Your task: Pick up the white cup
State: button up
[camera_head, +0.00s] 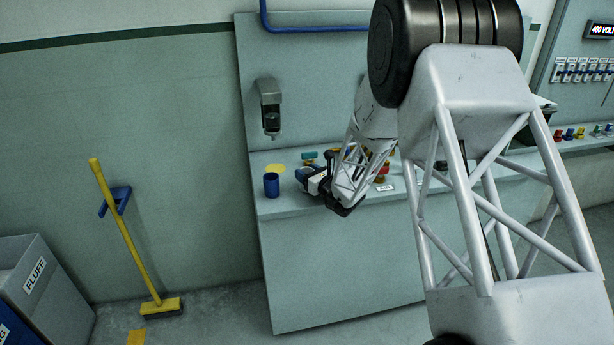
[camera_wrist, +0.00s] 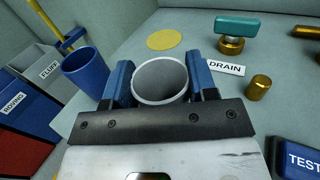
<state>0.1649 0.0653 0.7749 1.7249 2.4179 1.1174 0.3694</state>
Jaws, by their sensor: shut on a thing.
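The white cup (camera_wrist: 160,82) stands between the two blue fingers of my gripper (camera_wrist: 160,66) in the wrist view, with its round open mouth toward the camera. The fingers press on its left and right sides, so my gripper is shut on it. The inside looks empty and grey. Its lower part is hidden behind my gripper's dark front plate. In the head view my gripper (camera_head: 312,178) is low over the counter, and the cup is too small and covered to make out clearly. I cannot tell whether its base touches the counter.
A blue cup (camera_wrist: 85,72) stands left of my gripper on the counter (camera_head: 330,205). A flat yellow disc (camera_wrist: 165,40) lies beyond. A teal-handled valve (camera_wrist: 235,28), DRAIN label (camera_wrist: 226,67) and brass knob (camera_wrist: 260,88) are right. A dispenser (camera_head: 269,108) hangs above the counter.

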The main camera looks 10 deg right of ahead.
jog(key=shift+r, duration=0.65)
notch_tip(320, 180, up, 2)
jog(key=shift+r, duration=0.1)
jog(key=s+r, duration=0.1)
jog(key=s, duration=1.5)
jog(key=shift+a+r, duration=0.15)
jog(key=shift+a, duration=0.15)
